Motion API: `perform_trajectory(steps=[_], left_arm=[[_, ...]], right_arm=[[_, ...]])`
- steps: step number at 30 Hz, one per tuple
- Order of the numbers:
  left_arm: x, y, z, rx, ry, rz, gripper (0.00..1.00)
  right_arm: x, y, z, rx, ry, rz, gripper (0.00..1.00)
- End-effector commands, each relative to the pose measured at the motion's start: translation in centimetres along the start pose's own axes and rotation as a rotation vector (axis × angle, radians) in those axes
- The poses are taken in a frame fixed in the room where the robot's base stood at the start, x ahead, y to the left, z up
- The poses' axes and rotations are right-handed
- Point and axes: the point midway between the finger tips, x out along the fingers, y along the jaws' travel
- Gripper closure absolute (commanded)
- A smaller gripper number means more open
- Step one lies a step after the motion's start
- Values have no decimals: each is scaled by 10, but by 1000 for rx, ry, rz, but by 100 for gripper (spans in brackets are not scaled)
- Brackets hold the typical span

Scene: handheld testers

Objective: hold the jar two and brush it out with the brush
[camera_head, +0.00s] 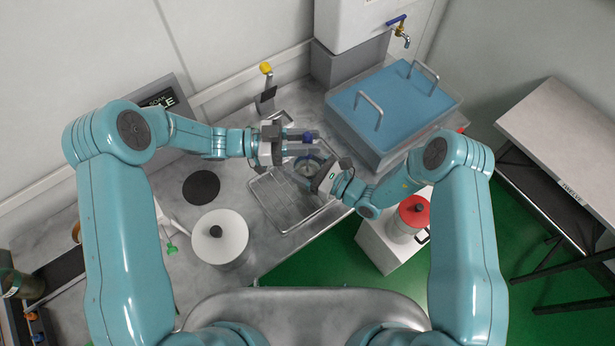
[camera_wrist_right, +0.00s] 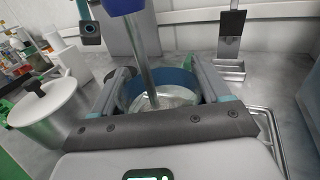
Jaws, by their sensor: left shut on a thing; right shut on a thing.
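The jar (camera_wrist_right: 185,92) is clear glass with a blue band around its rim. It also shows small in the head view (camera_head: 306,168), above the metal rack. My right gripper (camera_head: 313,172) is shut on the jar, one finger on each side in the right wrist view. The brush has a blue handle (camera_wrist_right: 122,5) and a thin metal shaft (camera_wrist_right: 147,62). My left gripper (camera_head: 303,142) is shut on the brush, whose blue top shows at the fingertips. The brush tilts, and its shaft runs down into the jar's mouth. The bristles are not clearly visible.
A wire rack (camera_head: 262,193) lies on the steel counter below the grippers. A basin of blue water (camera_head: 395,105) stands at right, under a tap (camera_head: 400,32). A white lidded pot (camera_head: 222,250), a black disc (camera_head: 201,187) and a yellow-topped tool (camera_head: 265,68) stand left and behind.

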Motion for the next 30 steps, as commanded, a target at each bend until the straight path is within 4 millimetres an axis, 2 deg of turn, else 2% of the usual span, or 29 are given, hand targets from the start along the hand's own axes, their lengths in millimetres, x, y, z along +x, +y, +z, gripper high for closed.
perform_trajectory(steps=[30], left_arm=[[0, -6, 3, 0, 0, 1, 100]], right_arm=[[0, 0, -1, 1, 3, 0, 62]])
